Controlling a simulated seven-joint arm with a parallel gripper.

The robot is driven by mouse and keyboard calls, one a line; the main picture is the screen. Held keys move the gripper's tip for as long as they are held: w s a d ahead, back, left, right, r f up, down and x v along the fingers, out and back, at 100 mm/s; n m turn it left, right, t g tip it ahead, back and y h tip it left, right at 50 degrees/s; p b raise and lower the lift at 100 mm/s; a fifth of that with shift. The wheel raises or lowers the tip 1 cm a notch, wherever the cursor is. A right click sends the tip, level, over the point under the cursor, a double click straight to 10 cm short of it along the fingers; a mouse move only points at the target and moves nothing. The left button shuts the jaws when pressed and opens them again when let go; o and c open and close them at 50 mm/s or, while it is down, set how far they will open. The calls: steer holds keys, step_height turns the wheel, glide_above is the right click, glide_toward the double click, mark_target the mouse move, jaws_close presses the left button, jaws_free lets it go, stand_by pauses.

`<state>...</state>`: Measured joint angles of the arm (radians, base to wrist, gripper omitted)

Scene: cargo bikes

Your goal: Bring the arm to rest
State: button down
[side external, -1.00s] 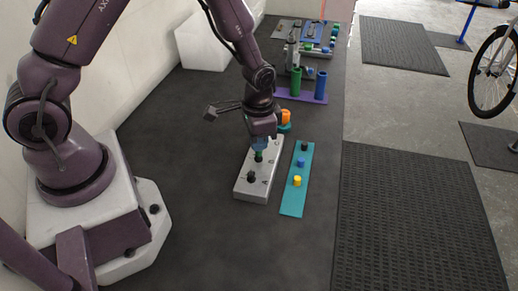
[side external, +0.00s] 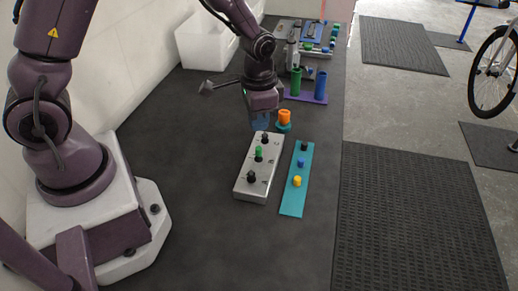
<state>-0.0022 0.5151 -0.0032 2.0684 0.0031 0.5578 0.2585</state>
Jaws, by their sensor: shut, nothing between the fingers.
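My gripper (side external: 262,124) is shut and empty. It hangs just above and behind the far end of a grey metal block (side external: 247,190). Several pegs stand in a row on the block: a black one (side external: 265,138) at the far end, a green one (side external: 259,151) in the middle and a black one (side external: 251,176) towards the near end. The gripper looks apart from the pegs. My arm reaches in from the upper left.
A teal strip (side external: 291,204) right of the block carries black, blue (side external: 301,162) and yellow (side external: 297,181) pegs. An orange cup (side external: 284,116) stands close to my gripper. Green (side external: 296,81) and blue (side external: 320,86) cylinders stand behind. The dark bench left of the block is clear.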

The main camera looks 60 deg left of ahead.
steer(key=s+r+n+t, duration=0.1)
steer(key=s+r+t, duration=0.1)
steer(key=s+r, duration=0.6)
steer(key=s+r+n+t, duration=0.2)
steer(key=s+r, duration=0.5)
steer(key=r, duration=0.7)
steer(key=shift+s+r+t, duration=0.2)
steer(key=shift+s+t, duration=0.2)
steer(key=shift+t, duration=0.4)
